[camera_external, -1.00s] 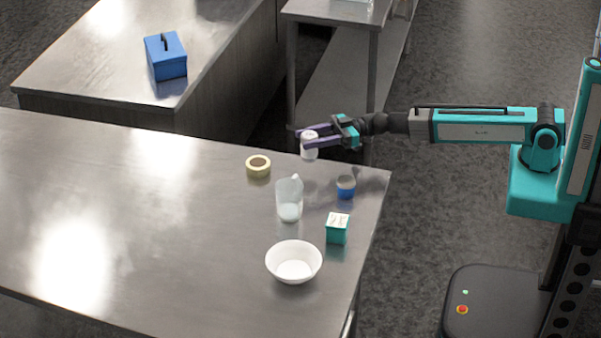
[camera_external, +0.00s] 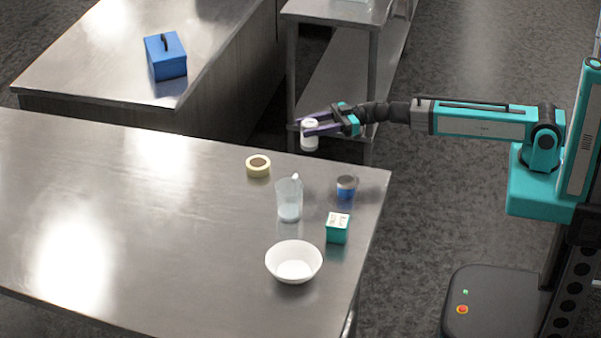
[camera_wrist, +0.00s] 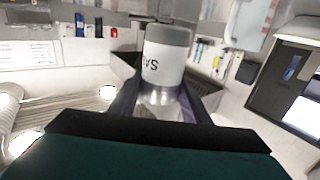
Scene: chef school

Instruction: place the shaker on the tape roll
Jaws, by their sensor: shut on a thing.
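The shaker (camera_external: 310,136) is a small white cylinder held in the air near the far right part of the table. My gripper (camera_external: 308,128) is shut on it. In the wrist view the shaker (camera_wrist: 164,62) shows a grey end, a white band with dark lettering and a clear part between the fingers. The tape roll (camera_external: 258,166) is a pale yellow ring lying flat on the table, to the left of and lower in the picture than the shaker. The two are apart.
A clear jug (camera_external: 289,200), a blue cup (camera_external: 346,187), a teal box (camera_external: 337,229) and a white bowl (camera_external: 293,262) stand on the steel table (camera_external: 190,230). The table's left half is clear. A blue box (camera_external: 166,56) sits on another counter.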

